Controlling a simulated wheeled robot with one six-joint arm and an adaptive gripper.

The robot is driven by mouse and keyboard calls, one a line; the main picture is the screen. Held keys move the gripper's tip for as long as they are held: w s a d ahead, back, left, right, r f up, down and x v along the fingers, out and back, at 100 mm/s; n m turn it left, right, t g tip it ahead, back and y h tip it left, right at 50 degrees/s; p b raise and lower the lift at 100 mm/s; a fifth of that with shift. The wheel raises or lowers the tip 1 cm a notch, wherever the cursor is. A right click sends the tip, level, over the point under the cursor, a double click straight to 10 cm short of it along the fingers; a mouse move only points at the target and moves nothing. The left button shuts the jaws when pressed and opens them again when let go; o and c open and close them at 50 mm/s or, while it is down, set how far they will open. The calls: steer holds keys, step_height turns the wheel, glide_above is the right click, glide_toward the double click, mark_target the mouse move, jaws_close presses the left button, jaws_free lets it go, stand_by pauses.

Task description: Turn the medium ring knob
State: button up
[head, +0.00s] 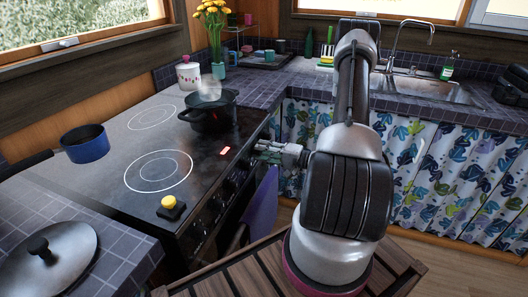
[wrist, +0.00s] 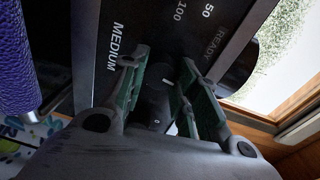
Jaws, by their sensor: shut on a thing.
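The medium ring knob (wrist: 157,82) is a dark knob on the stove's front panel. In the wrist view it sits beside the printed word MEDIUM, with 100, 50 and READY marked nearby. My gripper (wrist: 158,76) is shut on it, one green-padded finger on each side. A short pale mark shows on the knob near the fingertips. In the head view my gripper (head: 280,152) reaches the stove's front from the right; the knob there is hidden or too small to tell.
The stove top (head: 140,170) carries a black steaming pot (head: 208,117), a blue pot (head: 85,144) and a yellow button on a black box (head: 170,204). A purple cloth (head: 264,205) hangs at the stove's front, close below my gripper. A lid (head: 48,262) lies on the near counter.

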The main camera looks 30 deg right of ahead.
steer(key=shift+n, duration=0.8)
steer(key=o, duration=1)
steer(key=v, duration=1.2)
steer(key=shift+s+f, duration=0.1)
steer(key=shift+f, duration=0.05)
